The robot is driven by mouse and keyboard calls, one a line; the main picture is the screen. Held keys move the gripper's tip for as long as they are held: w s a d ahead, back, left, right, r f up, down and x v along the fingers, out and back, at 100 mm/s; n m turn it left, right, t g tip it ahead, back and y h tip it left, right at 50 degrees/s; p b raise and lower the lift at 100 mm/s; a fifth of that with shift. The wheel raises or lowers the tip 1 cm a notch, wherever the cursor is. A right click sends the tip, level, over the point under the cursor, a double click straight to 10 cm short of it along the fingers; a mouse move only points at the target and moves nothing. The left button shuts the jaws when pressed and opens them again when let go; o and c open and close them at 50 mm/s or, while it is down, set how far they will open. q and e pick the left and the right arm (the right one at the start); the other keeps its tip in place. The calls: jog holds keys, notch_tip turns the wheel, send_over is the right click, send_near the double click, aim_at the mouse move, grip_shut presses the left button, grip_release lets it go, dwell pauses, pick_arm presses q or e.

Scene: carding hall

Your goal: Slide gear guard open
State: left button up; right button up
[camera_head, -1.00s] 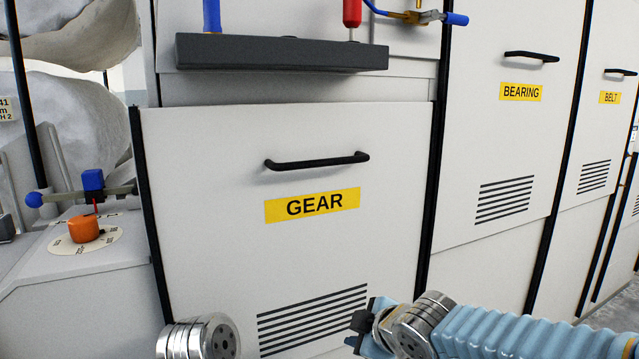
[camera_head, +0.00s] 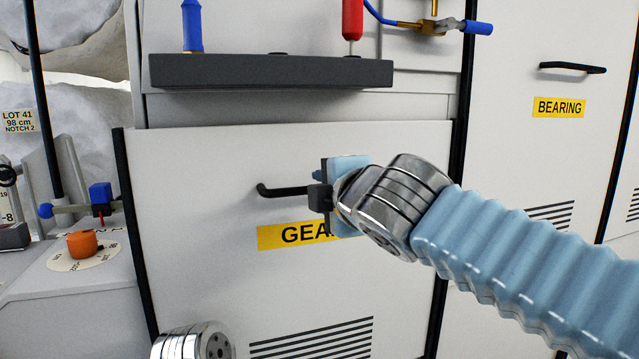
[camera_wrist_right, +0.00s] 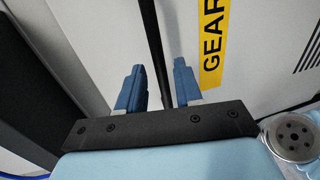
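The gear guard (camera_head: 200,220) is a pale panel with a yellow GEAR label (camera_head: 285,237), partly hidden by my right gripper. It stands closed against the machine, upright below a dark shelf. Its black bar handle (camera_head: 280,191) shows at its left end; my gripper hides the right end. My right gripper (camera_head: 322,185) is at the right part of the handle. In the right wrist view its two blue fingers (camera_wrist_right: 158,82) are apart, with the handle (camera_wrist_right: 154,40) running between them and gaps showing beside it. My left gripper is not in view.
A dark shelf (camera_head: 270,72) with blue and red-handled tools juts out above the guard. A bearing guard (camera_head: 540,150) with its own handle is to the right. An orange knob (camera_head: 82,243) on a dial stands at the left.

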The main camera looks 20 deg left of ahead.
jog(key=shift+x, duration=1.65)
jog(key=shift+c, duration=0.5)
grip_shut()
